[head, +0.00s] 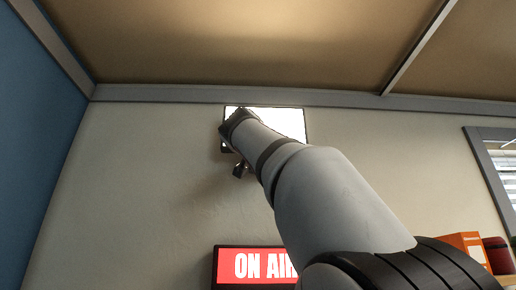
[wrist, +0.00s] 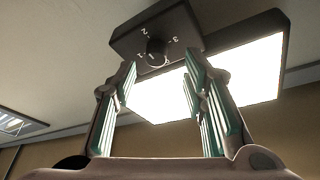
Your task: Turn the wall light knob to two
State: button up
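The wall light (head: 285,122) glows white high on the wall in the head view, and its bright panel also fills part of the wrist view (wrist: 245,75). In the wrist view a dark control box (wrist: 185,22) joins the panel, with a round black knob (wrist: 156,46) and the marks 1, 2 and 3 around it. Which mark the knob points to is unclear. My gripper (wrist: 160,62) is open and empty, its green-padded fingers on either side of the line to the knob. The knob appears just beyond the fingertips, without visible contact. In the head view my wrist hides the knob.
A red ON AIR sign (head: 262,266) hangs on the wall below the light. The ceiling edge (head: 175,94) runs just above the light. An orange box (head: 466,244) and a window (head: 500,160) are at the right. The wall left of the light is bare.

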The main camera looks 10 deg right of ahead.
jog(key=v, duration=0.9)
jog(key=shift+s+f, duration=0.25)
jog(key=shift+d, duration=0.1)
dwell(0.3)
